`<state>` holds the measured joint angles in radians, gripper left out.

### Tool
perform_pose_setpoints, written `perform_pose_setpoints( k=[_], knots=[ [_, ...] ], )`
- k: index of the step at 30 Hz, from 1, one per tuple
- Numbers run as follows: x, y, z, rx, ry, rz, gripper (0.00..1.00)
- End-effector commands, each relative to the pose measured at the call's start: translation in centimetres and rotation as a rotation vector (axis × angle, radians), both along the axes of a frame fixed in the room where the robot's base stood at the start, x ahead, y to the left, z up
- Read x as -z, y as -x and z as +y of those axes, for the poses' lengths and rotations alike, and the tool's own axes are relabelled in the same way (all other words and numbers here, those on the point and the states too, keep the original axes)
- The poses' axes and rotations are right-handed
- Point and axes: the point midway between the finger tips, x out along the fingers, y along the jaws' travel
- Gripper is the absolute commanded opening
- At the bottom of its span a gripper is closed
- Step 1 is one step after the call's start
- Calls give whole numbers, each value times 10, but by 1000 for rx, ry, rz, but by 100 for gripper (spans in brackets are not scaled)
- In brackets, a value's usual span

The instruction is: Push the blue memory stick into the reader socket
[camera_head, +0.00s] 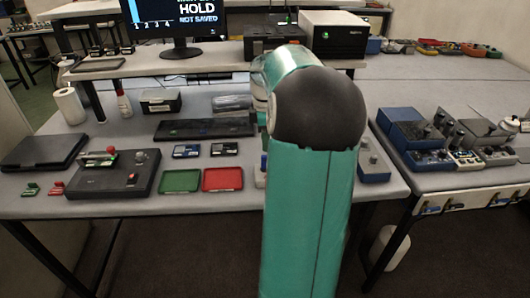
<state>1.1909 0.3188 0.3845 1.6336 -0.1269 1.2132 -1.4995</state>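A dark flat box (118,174), which looks like the reader, lies on the left of the bench. The socket opening is too small to make out. A green stick-like piece (31,189) and a red one (57,188) lie left of the box. I cannot pick out the blue memory stick for certain; a small upright blue thing (264,161) shows at the edge of my teal arm. My gripper is hidden behind my arm.
A green tray (180,181) and a red tray (223,179) lie right of the reader. Two dark cards, a black keyboard (204,129) and a dark case (44,151) lie around them. Blue boxes stand at right.

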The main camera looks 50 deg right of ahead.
Motion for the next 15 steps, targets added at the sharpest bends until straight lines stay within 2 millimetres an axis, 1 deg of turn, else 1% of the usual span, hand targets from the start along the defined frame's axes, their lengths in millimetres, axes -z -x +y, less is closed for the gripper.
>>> perform_pose_setpoints(
  k=[1, 3, 6, 10, 15],
  knots=[
    [-11, -1, 0, -1, 2, -2, 39],
    [-24, -1, 0, -2, 2, -3, 39],
    [-38, -1, 0, -1, 1, -2, 39],
    [-46, 0, 0, -1, -1, -1, 39],
    [-48, 0, 0, -1, -1, 0, 39]
  ],
)
